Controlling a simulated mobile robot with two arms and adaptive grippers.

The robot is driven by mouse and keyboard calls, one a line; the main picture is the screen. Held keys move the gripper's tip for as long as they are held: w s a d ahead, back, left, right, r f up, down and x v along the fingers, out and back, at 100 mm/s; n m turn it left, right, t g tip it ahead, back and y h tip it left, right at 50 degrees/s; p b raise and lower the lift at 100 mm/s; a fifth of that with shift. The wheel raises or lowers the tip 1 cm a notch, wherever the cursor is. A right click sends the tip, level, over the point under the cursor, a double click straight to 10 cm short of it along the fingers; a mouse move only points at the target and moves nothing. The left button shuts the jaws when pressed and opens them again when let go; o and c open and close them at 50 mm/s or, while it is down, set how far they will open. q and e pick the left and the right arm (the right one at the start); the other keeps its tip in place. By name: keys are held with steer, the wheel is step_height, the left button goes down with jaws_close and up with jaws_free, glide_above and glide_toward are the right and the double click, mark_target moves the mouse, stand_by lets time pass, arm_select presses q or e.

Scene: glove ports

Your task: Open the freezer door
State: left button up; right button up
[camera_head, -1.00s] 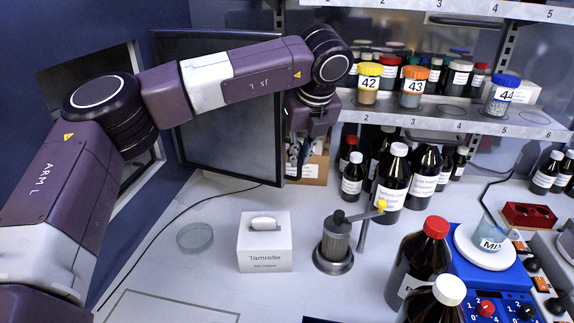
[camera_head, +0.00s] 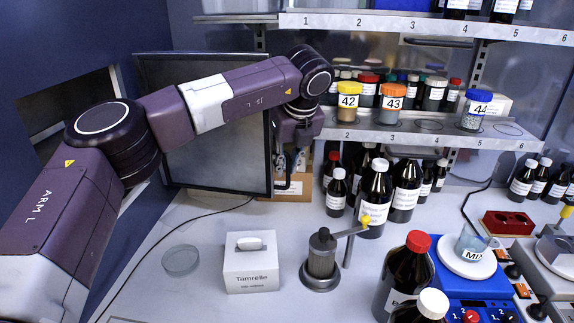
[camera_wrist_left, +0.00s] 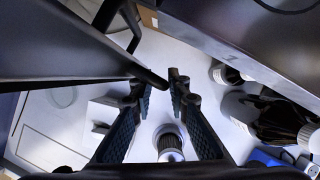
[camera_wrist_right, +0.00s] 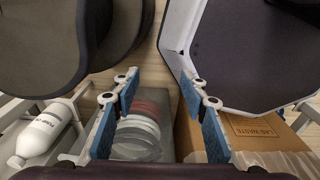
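The freezer door is the dark framed panel (camera_head: 205,130) at the back left in the head view; it also shows at the left of the left wrist view (camera_wrist_left: 60,45). Its dark bar handle (camera_head: 293,184) is by its right edge, and shows in the left wrist view (camera_wrist_left: 130,30). My left gripper (camera_head: 290,165) is beside that right edge. In the left wrist view its fingers (camera_wrist_left: 160,86) are apart, with the handle's end close to the fingertips; I cannot tell whether they touch. My right gripper (camera_wrist_right: 164,92) is open and empty, outside the head view.
A white Tamrelle box (camera_head: 251,275), a glass dish (camera_head: 181,260) and a hand grinder (camera_head: 321,262) stand on the bench before the door. Dark bottles (camera_head: 375,197) stand right of the gripper, under a shelf (camera_head: 420,138). A lab waste box (camera_wrist_right: 255,128) lies below my right gripper.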

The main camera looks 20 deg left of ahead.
arm_select(q)
steer(key=v, duration=1.2)
